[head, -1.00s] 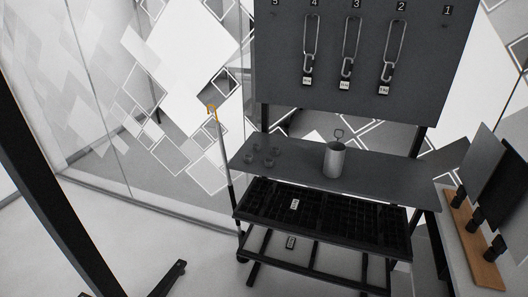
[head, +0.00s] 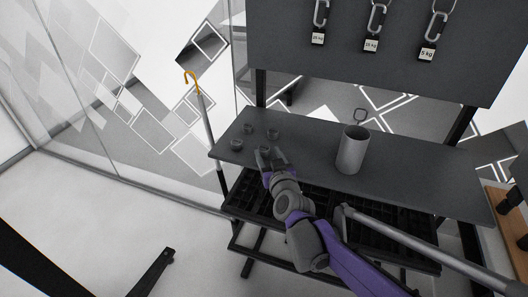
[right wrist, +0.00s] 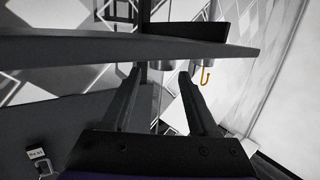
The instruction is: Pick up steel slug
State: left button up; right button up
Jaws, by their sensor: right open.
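Several small grey round metal pieces stand upright on the left end of the dark shelf (head: 310,150); one is the piece at the far left (head: 236,145), another the piece at the back (head: 249,129). I cannot tell which is the steel slug. My right gripper (head: 273,156) is open at the shelf's front edge, right by the nearest piece and partly covering it. In the right wrist view, which looks upside down, the open fingers (right wrist: 160,76) point at the shelf edge, with small grey cylinders (right wrist: 167,65) beyond their tips. My left gripper is out of view.
A dark grated rack (head: 252,196) lies below. Labelled hooks (head: 428,52) hang on the back panel. A yellow-handled cane (head: 201,105) leans at the left.

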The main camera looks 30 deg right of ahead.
aim_at(262, 143)
jog(key=shift+p+x, duration=0.3)
jog(key=shift+x, duration=3.5)
jog(key=shift+a+f, duration=0.1)
jog(key=shift+a, duration=0.05)
grip_shut()
